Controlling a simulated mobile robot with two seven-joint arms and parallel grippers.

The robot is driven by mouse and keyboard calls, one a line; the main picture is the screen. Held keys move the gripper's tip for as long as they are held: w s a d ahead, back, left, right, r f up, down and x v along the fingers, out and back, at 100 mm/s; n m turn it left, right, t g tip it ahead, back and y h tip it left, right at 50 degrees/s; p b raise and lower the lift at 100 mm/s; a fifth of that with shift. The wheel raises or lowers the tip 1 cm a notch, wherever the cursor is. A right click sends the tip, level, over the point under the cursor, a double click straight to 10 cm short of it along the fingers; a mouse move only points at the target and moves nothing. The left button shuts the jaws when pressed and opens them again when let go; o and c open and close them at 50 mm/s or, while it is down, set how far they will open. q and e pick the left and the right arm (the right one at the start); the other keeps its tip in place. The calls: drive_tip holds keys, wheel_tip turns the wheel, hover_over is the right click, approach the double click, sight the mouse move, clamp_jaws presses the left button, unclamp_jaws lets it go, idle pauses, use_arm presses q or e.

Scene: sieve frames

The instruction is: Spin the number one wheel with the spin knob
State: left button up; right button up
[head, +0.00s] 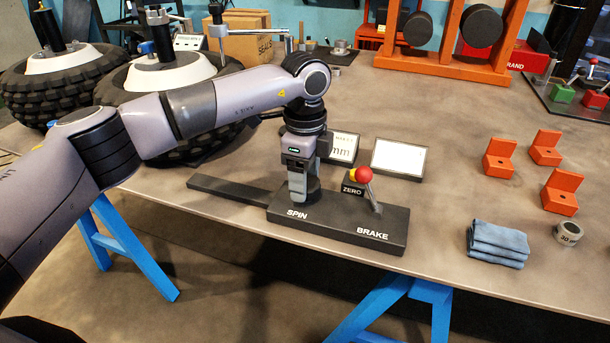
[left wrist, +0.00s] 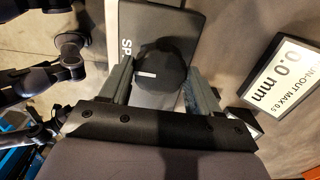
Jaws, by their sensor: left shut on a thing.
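A black control base (head: 340,228) lies along the table's front edge, marked SPIN at its left and BRAKE at its right. My left gripper (head: 298,192) points straight down at the SPIN end. The black round spin knob (left wrist: 162,66) sits between its two fingers in the left wrist view, and the gripper is shut on it. In the head view the fingers largely hide the knob. Two knobbly black tyres with white hubs, the wheels (head: 40,92) and (head: 170,75), stand at the left. I cannot read which is number one. My right gripper is out of view.
A red-balled brake lever (head: 363,174) and a ZERO button (head: 352,187) stand right of the gripper. A display reading 0.0 mm (left wrist: 287,75) and a blank-looking screen (head: 398,158) are behind. A blue cloth (head: 497,243), tape roll (head: 568,233) and orange brackets (head: 562,192) lie right.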

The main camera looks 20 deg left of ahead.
use_arm(q)
drive_tip(key=shift+m, duration=0.3)
